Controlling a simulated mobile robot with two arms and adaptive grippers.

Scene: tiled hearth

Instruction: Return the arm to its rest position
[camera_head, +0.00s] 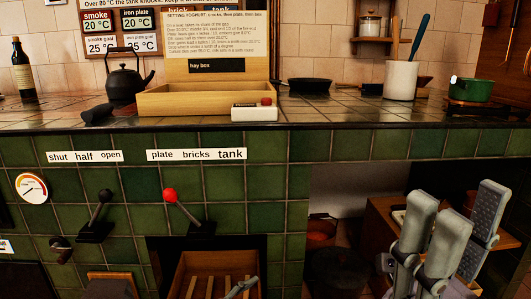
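My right gripper (455,218) is at the lower right of the head view, with its grey fingers pointing up. The fingers stand apart and nothing shows between them, so it is open and empty. It is in front of the open recess under the counter, below the counter's front edge. A wooden shelf or box (383,213) stands behind it, partly hidden by the fingers.
The tiled counter (340,112) holds a black kettle (125,80), a wooden hay box (190,103), a black pan (310,85), a white crock (400,80) and a green pot (472,89). A red-knobbed lever (171,195) and a black-knobbed lever (105,196) stick out from the green tiled front.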

